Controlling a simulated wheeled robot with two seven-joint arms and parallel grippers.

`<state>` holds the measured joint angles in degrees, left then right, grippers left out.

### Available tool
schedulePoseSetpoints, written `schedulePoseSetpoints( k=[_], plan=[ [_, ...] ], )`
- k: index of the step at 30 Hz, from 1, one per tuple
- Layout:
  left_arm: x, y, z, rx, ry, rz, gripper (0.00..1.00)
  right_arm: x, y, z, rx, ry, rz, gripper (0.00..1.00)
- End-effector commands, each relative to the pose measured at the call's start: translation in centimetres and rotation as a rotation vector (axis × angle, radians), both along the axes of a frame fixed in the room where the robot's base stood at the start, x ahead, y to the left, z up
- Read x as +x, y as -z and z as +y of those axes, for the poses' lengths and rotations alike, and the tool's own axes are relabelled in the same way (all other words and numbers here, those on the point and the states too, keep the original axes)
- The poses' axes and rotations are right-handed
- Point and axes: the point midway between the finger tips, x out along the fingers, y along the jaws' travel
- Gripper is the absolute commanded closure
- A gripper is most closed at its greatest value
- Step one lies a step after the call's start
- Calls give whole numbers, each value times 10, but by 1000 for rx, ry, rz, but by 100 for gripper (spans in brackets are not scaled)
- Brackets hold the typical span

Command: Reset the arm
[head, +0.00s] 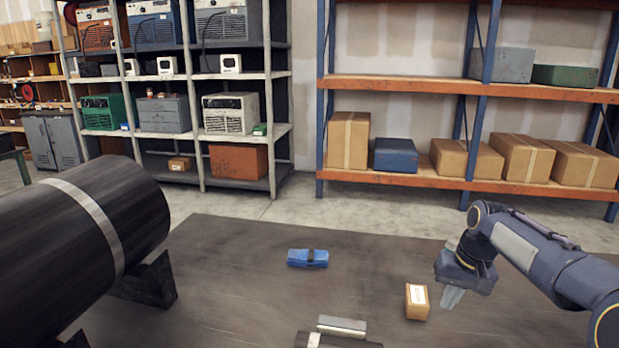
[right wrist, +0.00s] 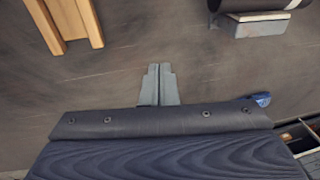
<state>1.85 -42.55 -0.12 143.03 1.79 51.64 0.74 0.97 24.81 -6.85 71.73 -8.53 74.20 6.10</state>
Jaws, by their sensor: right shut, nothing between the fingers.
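My right arm comes in from the right in the head view. My left gripper is not in either view. A large black pipe (head: 80,225) with a light band rests on a dark support (head: 148,283) at the left.
A metal block (head: 342,326) is at the front edge of view. Shelves (head: 400,178) with boxes stand behind. The table's middle is mostly clear.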

Motion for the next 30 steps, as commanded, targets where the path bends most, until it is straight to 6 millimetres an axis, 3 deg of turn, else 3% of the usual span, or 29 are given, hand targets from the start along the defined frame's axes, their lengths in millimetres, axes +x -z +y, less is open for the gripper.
schedulePoseSetpoints(
  k=[1,3,7,11,15,21,30],
  plan=[
    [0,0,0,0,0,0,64,-28,-15,2,26,-2,-35,100],
    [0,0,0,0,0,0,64,-63,-27,9,57,-11,-78,100],
    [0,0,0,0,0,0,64,-130,-37,27,105,-25,-159,100],
    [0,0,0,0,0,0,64,-196,-30,50,141,-40,-239,100],
    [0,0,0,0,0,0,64,-254,-8,75,162,-52,-310,100],
    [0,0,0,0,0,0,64,-297,23,97,173,-59,-366,100],
    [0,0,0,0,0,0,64,-304,30,102,175,-59,-375,100]
  ],
)
